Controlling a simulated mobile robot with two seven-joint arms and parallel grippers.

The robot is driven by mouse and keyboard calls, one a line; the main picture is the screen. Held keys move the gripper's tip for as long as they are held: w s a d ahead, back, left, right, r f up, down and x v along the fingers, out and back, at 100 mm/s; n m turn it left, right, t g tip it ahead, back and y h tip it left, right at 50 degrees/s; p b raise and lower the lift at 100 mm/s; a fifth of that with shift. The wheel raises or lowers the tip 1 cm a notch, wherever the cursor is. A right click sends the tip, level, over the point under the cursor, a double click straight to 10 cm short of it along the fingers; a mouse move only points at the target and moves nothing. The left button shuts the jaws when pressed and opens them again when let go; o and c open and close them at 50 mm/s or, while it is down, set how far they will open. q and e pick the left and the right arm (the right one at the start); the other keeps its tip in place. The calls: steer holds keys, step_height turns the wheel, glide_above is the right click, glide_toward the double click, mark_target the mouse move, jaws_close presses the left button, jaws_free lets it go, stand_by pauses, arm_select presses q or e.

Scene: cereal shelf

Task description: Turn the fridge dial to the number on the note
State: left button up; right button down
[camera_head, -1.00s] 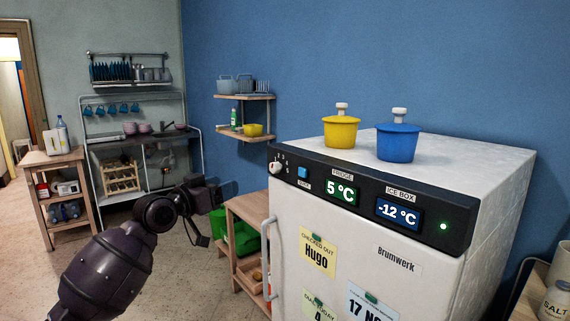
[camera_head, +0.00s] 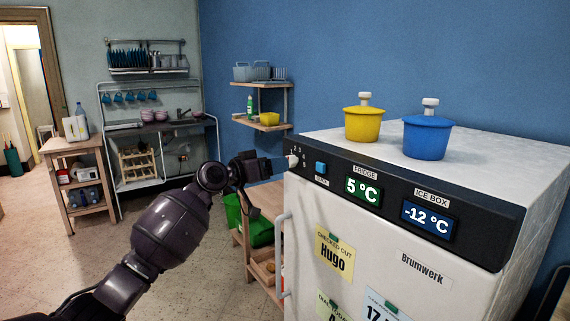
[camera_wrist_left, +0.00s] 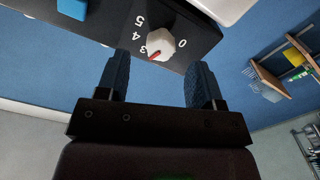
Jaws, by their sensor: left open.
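The fridge dial (camera_head: 293,160) is a small white knob at the left end of the fridge's black panel. In the left wrist view the dial (camera_wrist_left: 160,44) shows a red pointer mark near the 3, with 0, 4 and 5 also readable around it. My left gripper (camera_head: 283,164) is at the dial; in the left wrist view its open fingers (camera_wrist_left: 158,78) point at the knob, which lies just beyond and between the tips. Contact cannot be told. Notes hang on the fridge door: "Checked out Hugo" (camera_head: 334,252), and lower notes cut off by the frame edge. My right gripper is out of view.
The white fridge (camera_head: 408,285) carries a blue button (camera_head: 321,168), a 5 °C display (camera_head: 363,190) and a -12 °C display (camera_head: 428,217). A yellow pot (camera_head: 364,124) and a blue pot (camera_head: 427,138) stand on top. A wooden shelf unit (camera_head: 262,200) stands left of it.

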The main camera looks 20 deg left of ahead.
mark_target(292, 161)
arm_select(q)
steer(key=shift+x, duration=1.8)
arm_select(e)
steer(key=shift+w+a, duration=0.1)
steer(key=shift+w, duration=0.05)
arm_select(q)
steer(key=shift+c, duration=0.2)
steer(key=c, duration=0.9)
steer(key=m+b, duration=0.8)
steer(key=shift+w+f, duration=0.1)
steer(key=shift+f, duration=0.05)
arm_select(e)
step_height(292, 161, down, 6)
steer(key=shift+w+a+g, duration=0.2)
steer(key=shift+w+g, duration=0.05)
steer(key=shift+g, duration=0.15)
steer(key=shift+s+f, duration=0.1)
arm_select(q)
steer(key=o, duration=0.9)
